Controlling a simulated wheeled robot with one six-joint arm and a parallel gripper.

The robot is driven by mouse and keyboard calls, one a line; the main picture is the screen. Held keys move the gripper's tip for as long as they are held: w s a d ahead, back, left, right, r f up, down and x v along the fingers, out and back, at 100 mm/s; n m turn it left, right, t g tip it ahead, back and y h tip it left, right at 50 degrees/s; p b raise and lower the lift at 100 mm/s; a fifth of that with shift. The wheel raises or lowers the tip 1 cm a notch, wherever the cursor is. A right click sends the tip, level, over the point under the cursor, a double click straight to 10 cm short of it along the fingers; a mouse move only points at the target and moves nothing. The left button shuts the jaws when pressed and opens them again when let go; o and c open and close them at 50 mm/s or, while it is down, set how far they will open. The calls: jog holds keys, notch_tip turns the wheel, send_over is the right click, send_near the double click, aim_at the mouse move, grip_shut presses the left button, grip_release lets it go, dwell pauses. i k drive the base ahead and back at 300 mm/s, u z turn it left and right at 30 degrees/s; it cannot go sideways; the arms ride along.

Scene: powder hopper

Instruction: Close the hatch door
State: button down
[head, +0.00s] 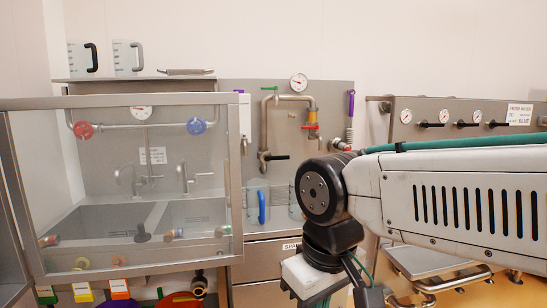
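The hatch door (236,170) is a large clear pane in a grey metal frame at the left of the head view. It stands upright in front of the sinks, which show through it. Its left side meets another metal frame post at the picture's left edge. How far it is swung open I cannot tell for sure. My gripper (325,287) hangs low at the bottom centre, to the right of the door's lower right corner and apart from it in the picture. Its fingertips are cut off by the bottom edge, so its opening is hidden.
Pipes with a gauge and valves (290,100) are on the back wall. A gauge panel (450,113) is at the right, behind my arm. Clear jugs (128,57) stand on the top shelf. Coloured items lie below the door.

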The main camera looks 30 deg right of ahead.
aim_at(10, 164)
jog(key=z, duration=0.45)
jog(key=i, duration=0.95)
jog(key=z, duration=0.2)
